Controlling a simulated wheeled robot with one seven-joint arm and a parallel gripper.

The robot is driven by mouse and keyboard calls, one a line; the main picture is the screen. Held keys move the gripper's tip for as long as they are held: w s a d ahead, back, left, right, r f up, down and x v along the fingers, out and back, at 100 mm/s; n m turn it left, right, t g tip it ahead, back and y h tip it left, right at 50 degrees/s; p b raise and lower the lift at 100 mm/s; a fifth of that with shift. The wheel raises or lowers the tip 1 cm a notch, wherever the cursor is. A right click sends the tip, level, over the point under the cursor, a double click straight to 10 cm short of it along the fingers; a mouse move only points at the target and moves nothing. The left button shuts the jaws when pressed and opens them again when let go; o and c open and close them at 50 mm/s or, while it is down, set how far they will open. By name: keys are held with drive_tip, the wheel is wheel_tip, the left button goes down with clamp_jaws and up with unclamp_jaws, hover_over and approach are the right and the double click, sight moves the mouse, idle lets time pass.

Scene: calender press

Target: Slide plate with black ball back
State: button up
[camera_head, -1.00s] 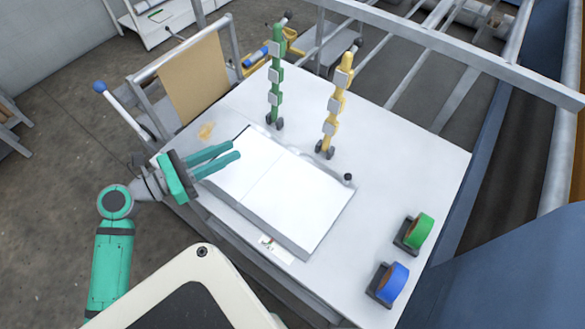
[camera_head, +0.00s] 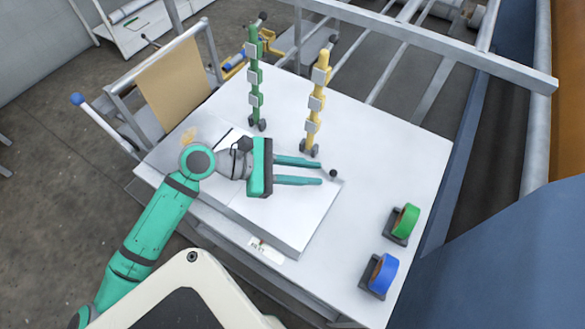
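The white plate (camera_head: 285,222) lies flat on the white table. The black ball (camera_head: 333,173) sits on a small stem at the plate's far right corner. My gripper (camera_head: 322,175) reaches across the plate from the left, with its two teal fingers parallel and apart. The fingertips are just left of the black ball, one on either side of its line. No object shows between the fingers. I cannot tell their exact height above the plate. My arm hides the plate's left part.
A green post (camera_head: 255,85) and a yellow post (camera_head: 316,103) stand at the table's back. The table (camera_head: 395,150) is clear between the yellow post and the tapes.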

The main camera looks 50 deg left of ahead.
sight(339, 189)
drive_tip(key=shift+x, duration=2.3)
drive_tip(key=shift+c, duration=0.6)
clamp_jaws()
drive_tip(key=shift+f, duration=0.1)
drive_tip(key=shift+d, duration=0.15)
drive_tip(key=shift+w+d, duration=0.25)
drive_tip(key=shift+d, duration=0.7)
drive_tip(key=shift+w+d, duration=0.2)
drive_tip(key=shift+d, duration=0.9)
drive_tip(key=shift+w+d, duration=0.15)
drive_tip(key=shift+d, duration=0.3)
